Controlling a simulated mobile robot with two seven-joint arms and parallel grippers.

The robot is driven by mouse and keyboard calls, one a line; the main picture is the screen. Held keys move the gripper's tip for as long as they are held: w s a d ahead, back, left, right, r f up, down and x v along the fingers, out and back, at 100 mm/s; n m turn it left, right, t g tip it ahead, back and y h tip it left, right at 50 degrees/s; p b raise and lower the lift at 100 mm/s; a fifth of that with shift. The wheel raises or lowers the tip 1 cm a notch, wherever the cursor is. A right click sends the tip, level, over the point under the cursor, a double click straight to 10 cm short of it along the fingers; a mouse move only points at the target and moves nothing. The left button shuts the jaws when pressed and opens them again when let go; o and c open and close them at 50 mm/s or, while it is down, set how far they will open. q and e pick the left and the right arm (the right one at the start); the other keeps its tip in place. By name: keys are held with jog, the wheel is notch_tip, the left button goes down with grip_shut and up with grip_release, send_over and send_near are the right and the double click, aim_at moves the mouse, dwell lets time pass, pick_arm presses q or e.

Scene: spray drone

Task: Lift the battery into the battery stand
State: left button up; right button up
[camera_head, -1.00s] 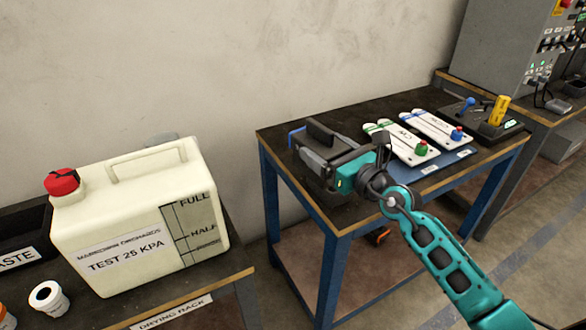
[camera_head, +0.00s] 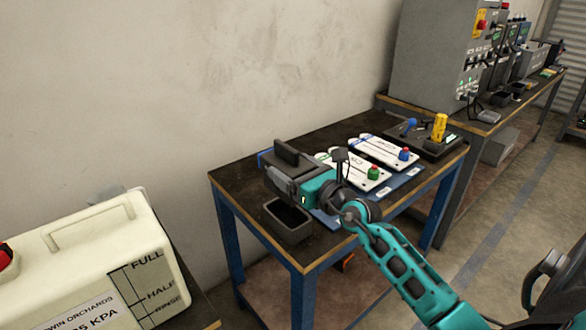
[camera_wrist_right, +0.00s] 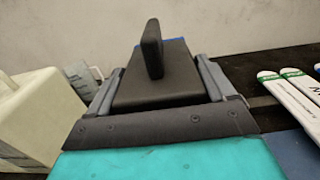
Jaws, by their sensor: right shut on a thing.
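The battery (camera_head: 287,163), a dark grey block with a raised black handle, is between the fingers of my right gripper (camera_head: 296,178). In the right wrist view the battery (camera_wrist_right: 160,88) sits upright between the right gripper's fingers (camera_wrist_right: 160,95), its handle standing up. My right gripper is shut on it. It is over the left part of the blue-legged table; the gap beneath it is hard to judge. A dark open-topped box (camera_head: 289,232), possibly the battery stand, is at the table's front left corner, just below and in front of the battery. My left gripper is out of view.
A black tray with a yellow device (camera_head: 440,127) is farther right. A large cream canister (camera_head: 105,262) stands at lower left. The wall is close behind the table.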

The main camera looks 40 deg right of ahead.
jog(key=shift+f+b, duration=1.65)
jog(key=shift+f, duration=0.3)
jog(key=shift+f+b, duration=0.45)
jog(key=shift+f, duration=0.05)
jog(key=shift+p, duration=0.5)
jog(key=shift+f, duration=0.15)
dwell(0.3)
jog(key=shift+f+b, duration=2.6)
jog(key=shift+f, duration=0.3)
